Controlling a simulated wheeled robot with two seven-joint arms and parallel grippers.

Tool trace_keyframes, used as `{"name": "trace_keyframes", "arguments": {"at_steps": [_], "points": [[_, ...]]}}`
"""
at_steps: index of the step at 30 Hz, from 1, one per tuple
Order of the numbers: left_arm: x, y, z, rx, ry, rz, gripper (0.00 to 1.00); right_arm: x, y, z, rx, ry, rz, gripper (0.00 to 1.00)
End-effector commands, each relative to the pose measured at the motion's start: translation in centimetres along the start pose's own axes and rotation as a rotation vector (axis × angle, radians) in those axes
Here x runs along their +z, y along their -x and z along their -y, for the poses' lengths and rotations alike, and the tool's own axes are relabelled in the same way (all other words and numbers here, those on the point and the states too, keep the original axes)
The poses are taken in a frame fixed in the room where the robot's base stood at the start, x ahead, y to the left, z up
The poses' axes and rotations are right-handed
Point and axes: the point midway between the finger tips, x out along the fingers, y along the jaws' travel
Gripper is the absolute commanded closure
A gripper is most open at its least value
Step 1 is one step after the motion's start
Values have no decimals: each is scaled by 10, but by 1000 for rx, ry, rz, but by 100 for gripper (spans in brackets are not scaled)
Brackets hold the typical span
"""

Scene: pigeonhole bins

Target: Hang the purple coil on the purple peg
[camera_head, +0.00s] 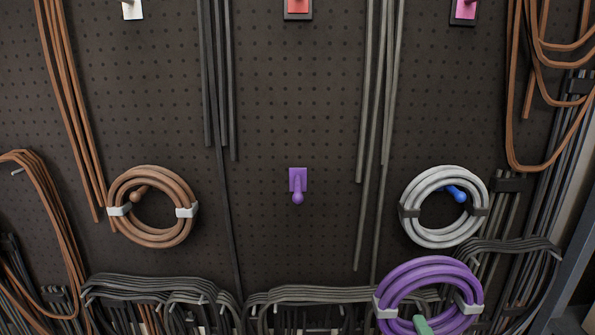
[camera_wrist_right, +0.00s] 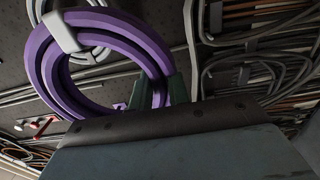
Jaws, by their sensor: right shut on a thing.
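The purple coil (camera_head: 432,265), bound with pale grey bands, is at the lower right of the head view, in front of the board and below the white-grey coil. My right gripper (camera_head: 422,326) is shut on its lower part; only a green fingertip shows there. In the right wrist view the purple coil (camera_wrist_right: 45,72) stands up from between the green fingers of the right gripper (camera_wrist_right: 160,92). The purple peg (camera_head: 298,186) is bare, near the middle of the board, up and left of the coil. My left gripper is not in view.
A brown coil (camera_head: 117,190) hangs on a brown peg at left, and a white-grey coil (camera_head: 480,187) on a blue peg (camera_head: 457,194) at right. Hanging cables flank the purple peg. Bundled dark cables (camera_head: 160,286) run along the bottom. The board (camera_head: 300,110) around the peg is clear.

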Motion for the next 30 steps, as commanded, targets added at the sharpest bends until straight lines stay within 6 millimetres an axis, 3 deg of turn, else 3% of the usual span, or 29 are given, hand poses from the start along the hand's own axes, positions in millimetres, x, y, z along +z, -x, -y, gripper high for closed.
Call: {"name": "trace_keyframes", "arguments": {"at_steps": [1,16,21,30], "points": [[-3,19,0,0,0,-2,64,0,0,-21,5,0,-1,100],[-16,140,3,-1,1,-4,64,-2,-1,-142,5,-1,-4,100],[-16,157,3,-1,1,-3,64,-2,-1,-160,5,-2,-4,100],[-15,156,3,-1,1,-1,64,-2,-1,-158,4,-1,-4,100]]}}
